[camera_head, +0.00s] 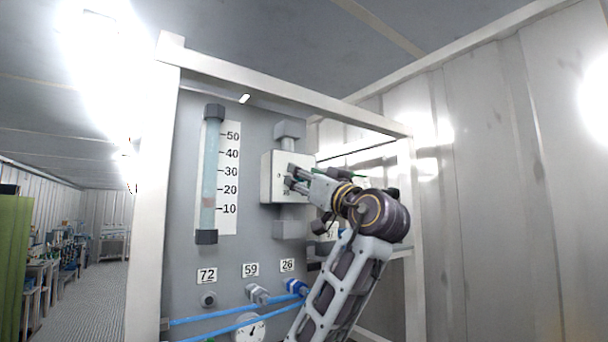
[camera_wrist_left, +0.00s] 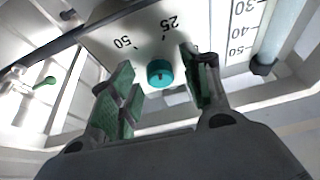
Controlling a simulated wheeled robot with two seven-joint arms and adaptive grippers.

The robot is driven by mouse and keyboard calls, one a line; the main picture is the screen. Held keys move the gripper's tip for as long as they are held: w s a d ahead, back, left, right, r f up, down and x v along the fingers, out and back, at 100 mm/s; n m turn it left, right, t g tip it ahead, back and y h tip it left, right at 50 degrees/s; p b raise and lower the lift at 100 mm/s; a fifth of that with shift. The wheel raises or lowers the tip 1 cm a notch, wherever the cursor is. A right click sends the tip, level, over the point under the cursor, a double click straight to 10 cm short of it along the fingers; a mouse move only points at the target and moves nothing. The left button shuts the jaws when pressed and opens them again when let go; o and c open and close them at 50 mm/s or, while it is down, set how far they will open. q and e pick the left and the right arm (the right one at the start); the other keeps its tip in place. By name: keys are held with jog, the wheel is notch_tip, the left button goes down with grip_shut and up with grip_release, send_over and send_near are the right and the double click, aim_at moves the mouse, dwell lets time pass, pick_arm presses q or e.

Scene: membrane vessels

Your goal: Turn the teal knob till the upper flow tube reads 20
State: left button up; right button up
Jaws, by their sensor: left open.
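The teal knob (camera_wrist_left: 159,74) sits on a pale plate marked 25 and 50 in the left wrist view. My left gripper (camera_head: 290,180) is at the white box (camera_head: 272,178) on the panel in the head view, where its fingers hide the knob. In the left wrist view the gripper (camera_wrist_left: 157,85) is open, with one green-padded finger on each side of the knob and gaps visible. The flow tube (camera_head: 212,150) stands upright beside a scale from 10 to 50. A faint reddish band (camera_head: 208,202) in it lies slightly above the 10 mark.
Below are fittings labelled 72 (camera_head: 207,275), 59 (camera_head: 250,270) and 26 (camera_head: 287,265), blue hoses (camera_head: 225,314) and a round gauge (camera_head: 250,330). A white frame post (camera_head: 150,200) edges the panel. A green-handled part (camera_wrist_left: 46,82) shows at left in the wrist view.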

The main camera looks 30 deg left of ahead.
pick_arm(q)
jog(key=shift+w+a+r, duration=0.1)
jog(key=shift+a, duration=0.15)
jog(key=c, duration=1)
jog(key=shift+m+b, duration=0.6)
jog(key=shift+c, duration=0.2)
jog(key=o, duration=1)
jog(key=shift+o, duration=0.2)
jog(key=shift+d, duration=0.15)
